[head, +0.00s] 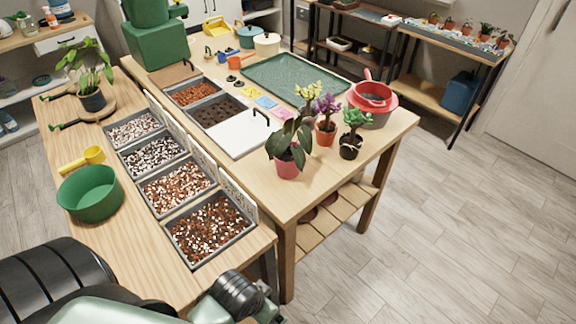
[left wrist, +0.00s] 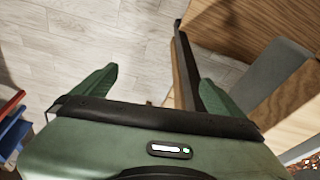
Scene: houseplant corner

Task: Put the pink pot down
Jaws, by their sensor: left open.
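The pink pot (head: 287,166) holds a plant with large dark leaves. It stands upright on the wooden table (head: 318,187) near its front edge, with no gripper touching it. My left gripper (left wrist: 158,92) shows in the left wrist view with its two green fingers wide apart and nothing between them. Below it are the pale floor and a table edge. The pink pot does not show in that view. Part of my arm crosses the bottom of the head view, but no fingers show there. My right gripper is in neither view.
Right of the pink pot stand an orange pot (head: 326,134), a black pot (head: 350,148) and a red-rimmed container (head: 372,102). A white board (head: 238,134) lies to its left. Soil bins (head: 208,225) line the nearer bench beside a green bowl (head: 90,195). The floor at right is clear.

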